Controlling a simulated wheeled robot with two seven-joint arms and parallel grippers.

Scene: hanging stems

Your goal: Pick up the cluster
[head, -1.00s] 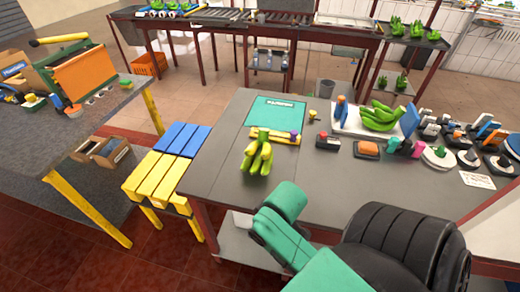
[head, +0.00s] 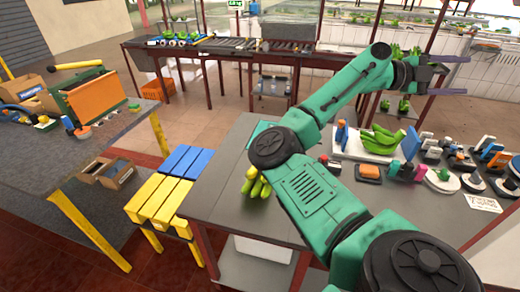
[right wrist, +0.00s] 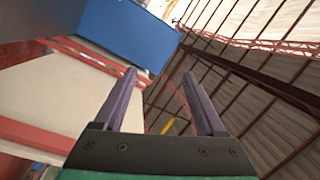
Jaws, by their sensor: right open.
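A yellow-green banana cluster (head: 256,186) is at the left front of the grey table in the head view, partly hidden by my right arm. A greener banana cluster (head: 383,141) lies on a white tray (head: 352,148) further right. My right gripper (head: 468,75) is raised at the upper right of the head view, pointing right, with its two fingers apart and nothing between them. It is well away from both clusters. The right wrist view shows the same open fingers (right wrist: 160,74) with no cluster in sight. My left gripper is not in view.
The grey table (head: 222,185) holds several small tools and round-based items on its right side. A slatted yellow and blue bench (head: 160,200) stands left of it. Another workbench (head: 70,150) is at far left. A blue panel (right wrist: 130,30) shows in the right wrist view.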

